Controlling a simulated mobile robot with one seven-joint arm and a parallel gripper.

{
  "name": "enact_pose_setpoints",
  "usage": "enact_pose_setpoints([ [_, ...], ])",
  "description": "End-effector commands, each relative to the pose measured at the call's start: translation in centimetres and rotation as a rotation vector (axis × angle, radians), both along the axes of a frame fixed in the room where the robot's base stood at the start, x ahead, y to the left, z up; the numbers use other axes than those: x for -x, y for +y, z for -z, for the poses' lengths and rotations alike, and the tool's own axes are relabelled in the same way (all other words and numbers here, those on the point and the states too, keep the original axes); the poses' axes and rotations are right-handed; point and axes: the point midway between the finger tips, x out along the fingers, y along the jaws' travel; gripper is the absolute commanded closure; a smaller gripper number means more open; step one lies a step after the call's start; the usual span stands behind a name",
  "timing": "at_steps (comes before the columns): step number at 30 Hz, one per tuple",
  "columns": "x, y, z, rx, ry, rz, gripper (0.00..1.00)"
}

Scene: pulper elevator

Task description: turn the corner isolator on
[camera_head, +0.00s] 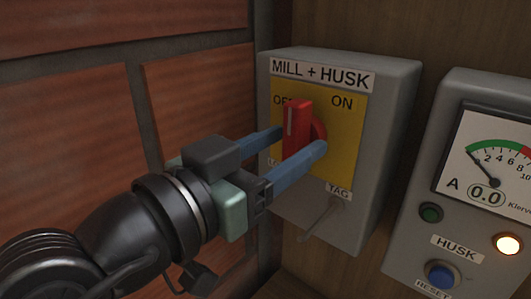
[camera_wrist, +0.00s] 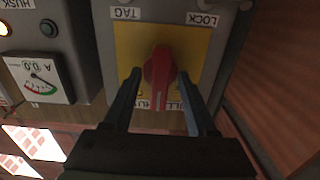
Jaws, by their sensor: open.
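The corner isolator is a grey box (camera_head: 395,90) labelled MILL + HUSK, mounted in the corner by the brick wall. Its yellow plate (camera_head: 346,125) carries OFF at upper left and ON at upper right. The red rotary handle (camera_head: 298,128) stands upright with its white line toward the OFF side. My gripper (camera_head: 300,142) is open, with its blue fingers either side of the handle. In the wrist view the red handle (camera_wrist: 158,70) lies between the two fingers (camera_wrist: 161,80), with visible gaps. The fingers partly cover the plate's lower lettering in the head view.
A grey HUSK panel (camera_head: 413,195) stands close on the right, with an ammeter (camera_head: 488,160), a lit lamp (camera_head: 507,243) and a blue reset button (camera_head: 441,273). A TAG label (camera_head: 338,192) and a thin peg (camera_head: 320,220) sit below the handle. The brick wall (camera_head: 200,95) is close on the left.

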Motion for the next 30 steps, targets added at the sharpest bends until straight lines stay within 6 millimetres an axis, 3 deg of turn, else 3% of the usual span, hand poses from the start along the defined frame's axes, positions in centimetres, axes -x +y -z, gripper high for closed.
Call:
enact_pose_setpoints([
  [8, 1.6, 1.4, 0.1, 0.0, -0.003, -0.005, 0.43],
  [21, 9.0, 6.6, 0.1, -0.002, -0.002, -0.004, 0.43],
  [30, 10.5, 7.6, 0.0, -0.001, 0.001, -0.001, 0.43],
])
